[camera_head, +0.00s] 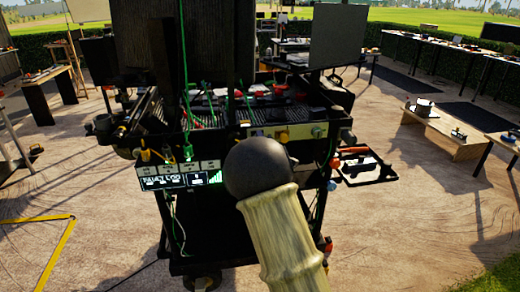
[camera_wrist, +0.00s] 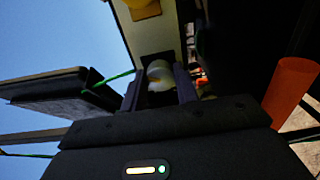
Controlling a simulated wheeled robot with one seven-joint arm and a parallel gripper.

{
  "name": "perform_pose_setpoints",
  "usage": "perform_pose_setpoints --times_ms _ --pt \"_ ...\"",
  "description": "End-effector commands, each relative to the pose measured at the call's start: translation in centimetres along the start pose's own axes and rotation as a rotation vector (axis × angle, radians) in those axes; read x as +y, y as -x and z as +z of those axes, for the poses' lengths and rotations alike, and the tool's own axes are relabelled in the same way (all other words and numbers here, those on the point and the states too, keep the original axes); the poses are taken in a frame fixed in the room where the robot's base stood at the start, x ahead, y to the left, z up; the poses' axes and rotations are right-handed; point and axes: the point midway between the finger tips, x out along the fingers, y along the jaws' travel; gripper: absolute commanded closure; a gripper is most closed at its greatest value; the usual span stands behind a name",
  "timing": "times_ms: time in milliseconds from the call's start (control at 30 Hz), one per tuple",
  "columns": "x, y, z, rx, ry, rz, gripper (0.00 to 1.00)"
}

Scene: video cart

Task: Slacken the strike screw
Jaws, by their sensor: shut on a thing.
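In the wrist view my gripper (camera_wrist: 160,88) has its two dark fingers on either side of a small pale round knob (camera_wrist: 158,69), and it is shut on it. The knob sits against a dark patch on a light panel (camera_wrist: 150,35). I cannot tell for sure that this knob is the strike screw, nor whether it has turned. In the head view my gripper is hidden behind my own arm, in front of the video cart (camera_head: 200,243).
A yellow knob (camera_head: 281,136) and a pale knob (camera_head: 317,132) show on the cart's panel. A lit display (camera_head: 178,181) hangs at the cart's front. Green cables (camera_head: 187,105) run down it. An orange cylinder (camera_wrist: 291,92) stands right of my gripper.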

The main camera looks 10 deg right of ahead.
Motion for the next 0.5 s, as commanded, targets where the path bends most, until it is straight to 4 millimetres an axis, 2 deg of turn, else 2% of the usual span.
perform_pose_setpoints --times_ms 200,500 --pt "-0.42 0.02 -0.22 0.004 0.199 -0.001 0.93" --pt "-0.24 0.01 -0.20 0.004 0.389 -0.001 0.93"
